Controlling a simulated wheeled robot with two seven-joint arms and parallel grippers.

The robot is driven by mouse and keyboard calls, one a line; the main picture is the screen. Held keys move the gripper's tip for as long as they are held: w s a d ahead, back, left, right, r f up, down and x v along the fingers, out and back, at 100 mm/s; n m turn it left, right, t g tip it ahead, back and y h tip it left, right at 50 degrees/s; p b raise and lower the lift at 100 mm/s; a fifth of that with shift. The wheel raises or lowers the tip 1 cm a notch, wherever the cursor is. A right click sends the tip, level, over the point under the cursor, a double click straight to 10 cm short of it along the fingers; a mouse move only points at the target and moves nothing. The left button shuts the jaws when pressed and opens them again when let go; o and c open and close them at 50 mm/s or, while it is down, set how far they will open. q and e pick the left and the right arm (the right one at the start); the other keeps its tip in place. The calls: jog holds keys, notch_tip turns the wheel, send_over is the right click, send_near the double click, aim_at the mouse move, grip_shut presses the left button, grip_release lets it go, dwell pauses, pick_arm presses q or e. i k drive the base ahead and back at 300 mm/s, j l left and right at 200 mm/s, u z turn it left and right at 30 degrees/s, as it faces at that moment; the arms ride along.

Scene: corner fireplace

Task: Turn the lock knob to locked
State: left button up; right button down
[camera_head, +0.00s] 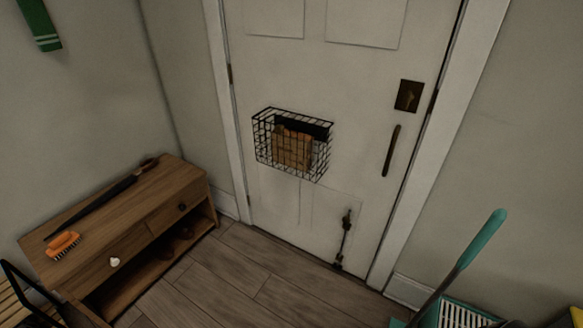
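The lock knob (410,97) is a small brass-coloured turn piece on a dark square plate (401,87) at the upper right of the white door (350,90). It looks tilted, but it is too small and dim to tell whether it stands at locked. A dark vertical handle (391,151) is below the plate. The door looks closed in its frame. Neither of my grippers shows in the head view.
A black wire basket (262,151) holding brown things hangs on the door. A teal-handled tool (483,240) leans at the lower right. The floor (240,275) before the door is clear.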

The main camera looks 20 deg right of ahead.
aim_at(408, 97)
jog(key=z, duration=1.55)
